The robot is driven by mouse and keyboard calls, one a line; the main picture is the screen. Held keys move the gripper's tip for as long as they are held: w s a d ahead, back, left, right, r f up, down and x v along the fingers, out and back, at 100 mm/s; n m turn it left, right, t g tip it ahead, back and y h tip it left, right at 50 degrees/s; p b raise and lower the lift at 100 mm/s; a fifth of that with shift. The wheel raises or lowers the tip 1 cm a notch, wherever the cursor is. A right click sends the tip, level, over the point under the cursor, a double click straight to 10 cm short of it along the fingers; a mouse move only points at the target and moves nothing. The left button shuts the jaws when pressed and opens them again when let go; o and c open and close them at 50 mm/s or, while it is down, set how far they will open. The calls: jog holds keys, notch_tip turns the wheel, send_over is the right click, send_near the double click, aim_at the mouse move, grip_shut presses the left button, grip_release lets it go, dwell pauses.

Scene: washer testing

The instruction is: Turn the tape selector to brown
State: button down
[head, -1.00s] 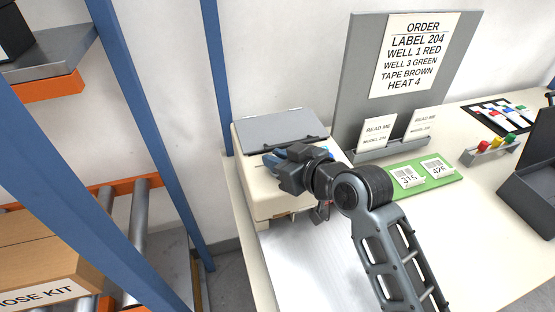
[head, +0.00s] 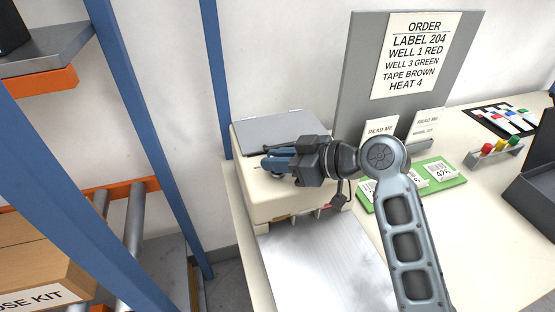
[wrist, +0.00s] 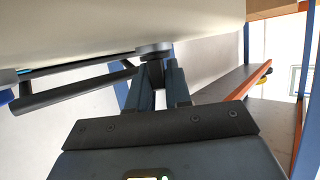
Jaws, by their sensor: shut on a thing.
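The beige machine (head: 268,206) with a grey lid (head: 285,128) stands at the left end of the table. My gripper (head: 272,165) is over its top in the head view and hides part of it. In the wrist view a dark round knob (wrist: 153,49) sits on the machine's pale face (wrist: 70,35). My gripper (wrist: 158,75) is shut on the knob's narrow dark part, one finger on each side. No tape colour marks can be read around the knob. The order sheet (head: 412,58) reads "TAPE BROWN".
A dark bar handle (wrist: 75,90) lies beside the knob in the wrist view. Blue rack posts (head: 215,80) stand left of the table. A green card holder (head: 450,172) and a rack of coloured pieces (head: 495,152) are at right. A pale sheet-like surface (head: 320,262) lies in front of the machine.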

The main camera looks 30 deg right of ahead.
jog(key=c, duration=1.4)
grip_release()
jog(key=shift+b+v, duration=0.65)
jog(key=shift+v, duration=3.3)
